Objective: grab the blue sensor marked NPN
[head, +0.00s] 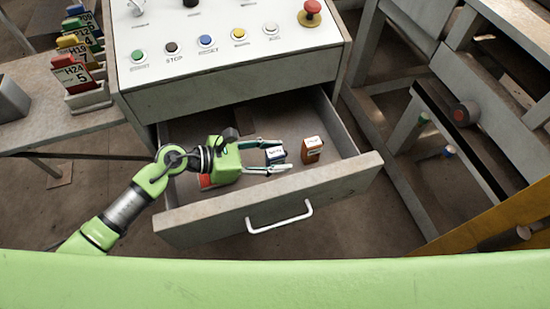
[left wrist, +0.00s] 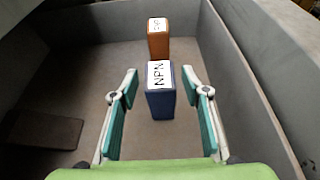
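The blue sensor (left wrist: 161,100) stands upright in the open drawer, its white top label reading NPN in the left wrist view. In the head view the blue sensor (head: 275,157) shows between the fingers of my left gripper (head: 278,156). In the left wrist view my left gripper (left wrist: 161,112) is open, with one finger on each side of the sensor and a gap on both sides. An orange-brown sensor (left wrist: 158,40) with a white label stands just beyond it; it also shows in the head view (head: 312,150). My right gripper is in neither view.
The drawer (head: 345,178) has raised walls around the gripper and a white handle (head: 279,217) at its front. A control panel (head: 215,35) with several buttons sits above it. A flat dark piece (left wrist: 42,130) lies at the drawer's left in the wrist view.

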